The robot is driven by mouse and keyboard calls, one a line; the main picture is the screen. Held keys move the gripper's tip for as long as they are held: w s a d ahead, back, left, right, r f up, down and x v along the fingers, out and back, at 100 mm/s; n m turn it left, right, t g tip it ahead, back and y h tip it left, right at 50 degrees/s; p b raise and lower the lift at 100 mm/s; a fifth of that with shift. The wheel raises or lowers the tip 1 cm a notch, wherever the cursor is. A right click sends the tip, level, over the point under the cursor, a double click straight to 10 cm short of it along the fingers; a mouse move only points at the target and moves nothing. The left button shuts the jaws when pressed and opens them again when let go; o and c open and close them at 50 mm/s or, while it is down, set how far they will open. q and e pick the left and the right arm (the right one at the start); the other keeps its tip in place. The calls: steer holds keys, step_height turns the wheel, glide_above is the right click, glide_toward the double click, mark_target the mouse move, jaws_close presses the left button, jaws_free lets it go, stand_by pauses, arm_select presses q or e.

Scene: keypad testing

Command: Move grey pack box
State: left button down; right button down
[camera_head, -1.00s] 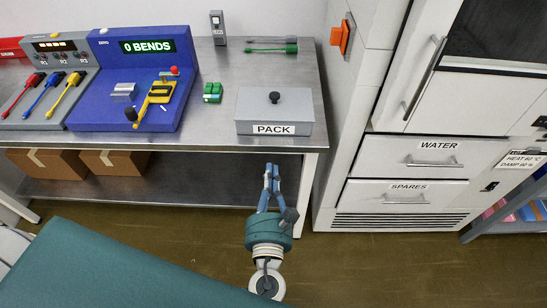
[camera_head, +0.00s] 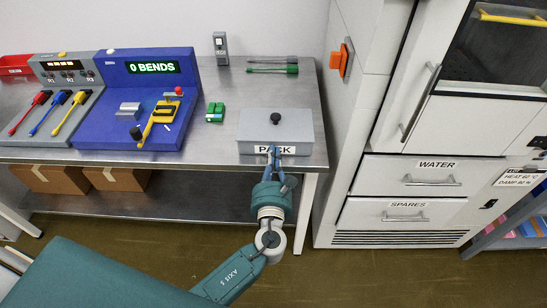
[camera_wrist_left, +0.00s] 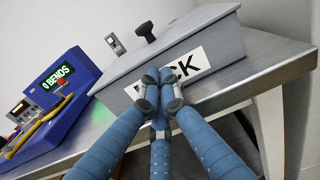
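The grey pack box (camera_head: 300,128) sits on the metal workbench (camera_head: 222,150) near its front right corner. It has a black knob (camera_head: 275,118) on its sloped lid and a white PACK label on its front. My left gripper (camera_head: 273,151) is at the middle of the box's front face, over the label. In the left wrist view the box (camera_wrist_left: 225,45) fills the upper middle, and the fingertips (camera_wrist_left: 160,84) are together, covering the label's first letters. They hold nothing visible. I cannot tell whether they touch the box. My right gripper is not in view.
A blue console (camera_head: 100,130) reading 0 BENDS and a small green part (camera_head: 215,112) stand left of the box. A green-handled tool (camera_head: 273,70) lies behind it. A white cabinet (camera_head: 430,145) stands to the right. Bare bench lies around the box.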

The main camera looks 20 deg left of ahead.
mark_target(274, 137)
arm_select(q)
steer(key=b+x, duration=0.1)
steer(key=x, duration=0.6)
steer(key=shift+w+f, duration=0.1)
steer(key=shift+w, duration=0.2)
steer(key=shift+s+a+f, duration=0.1)
steer(key=shift+s+a, duration=0.05)
